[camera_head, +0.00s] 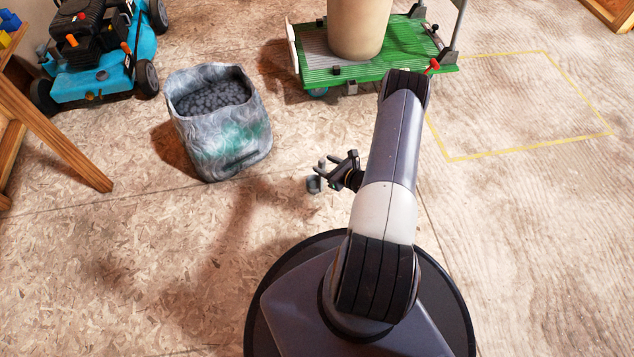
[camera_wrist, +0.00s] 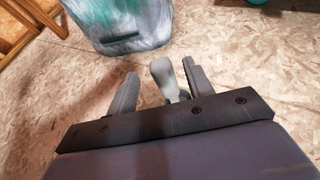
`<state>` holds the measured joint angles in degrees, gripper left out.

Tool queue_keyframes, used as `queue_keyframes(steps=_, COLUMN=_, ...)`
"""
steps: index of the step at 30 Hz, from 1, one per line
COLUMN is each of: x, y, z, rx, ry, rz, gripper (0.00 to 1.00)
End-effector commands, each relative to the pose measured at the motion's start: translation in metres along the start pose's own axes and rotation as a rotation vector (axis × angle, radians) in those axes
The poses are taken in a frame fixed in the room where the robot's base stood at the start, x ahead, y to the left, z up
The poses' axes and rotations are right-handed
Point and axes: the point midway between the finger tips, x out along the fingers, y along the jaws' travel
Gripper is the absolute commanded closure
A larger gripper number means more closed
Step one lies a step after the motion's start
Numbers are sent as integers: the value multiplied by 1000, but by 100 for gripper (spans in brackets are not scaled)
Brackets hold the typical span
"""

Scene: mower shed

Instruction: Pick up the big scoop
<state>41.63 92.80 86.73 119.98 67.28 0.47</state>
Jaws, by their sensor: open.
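The big scoop (camera_wrist: 162,72) is grey. In the wrist view its rounded end and part of its length show between the two open fingers of my gripper (camera_wrist: 157,92); the rest is hidden behind the gripper body. In the head view a small grey part of the scoop (camera_head: 313,184) shows on the floor beside my gripper (camera_head: 336,171), partly covered by it. The fingers stand apart on either side of the scoop. I cannot tell whether either finger touches it.
A grey bag (camera_head: 245,150) of dark lumps stands just left of my gripper. A green cart (camera_head: 425,60) carries a beige container (camera_head: 355,30) at the back. A blue mower (camera_head: 95,80) and a wooden frame (camera_head: 60,145) are at left. A yellow outline (camera_head: 530,145) marks bare floor at right.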

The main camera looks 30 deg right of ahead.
Motion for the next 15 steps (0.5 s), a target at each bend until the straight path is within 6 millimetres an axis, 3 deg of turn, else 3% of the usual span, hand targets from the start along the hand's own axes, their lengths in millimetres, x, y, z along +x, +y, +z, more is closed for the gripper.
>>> queue_keyframes(steps=9, x=44, y=-2, z=-1, rx=-2, ry=0, rz=3, gripper=51)
queue_keyframes(steps=15, x=51, y=-2, z=2, rx=-1, ry=0, rz=1, gripper=51)
